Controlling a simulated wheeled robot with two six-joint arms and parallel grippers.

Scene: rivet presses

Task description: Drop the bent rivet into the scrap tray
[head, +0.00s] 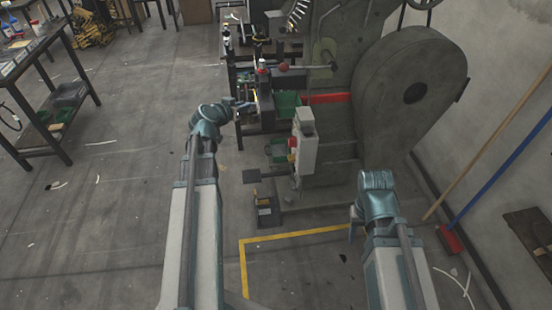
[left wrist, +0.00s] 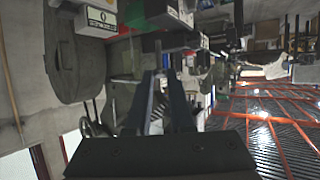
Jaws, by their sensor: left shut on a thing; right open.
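My left gripper (head: 241,103) is at the left side of the press bench in the head view. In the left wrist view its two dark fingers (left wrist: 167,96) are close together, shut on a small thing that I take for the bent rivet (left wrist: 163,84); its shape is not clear. A green bin (head: 288,103) and a red tray-like part (head: 325,98) sit right of the gripper at the press. I cannot tell which tray is the scrap tray. My right gripper (head: 356,218) is low in front of the press, away from the bench, open and mostly hidden by its wrist.
The large grey-green press (head: 400,100) fills the right side. A control box (head: 303,140) stands in front of it, beside another green bin (head: 278,149). A broom (head: 450,240) leans at the right wall. The floor at left is mostly open, with a shelf table (head: 50,85).

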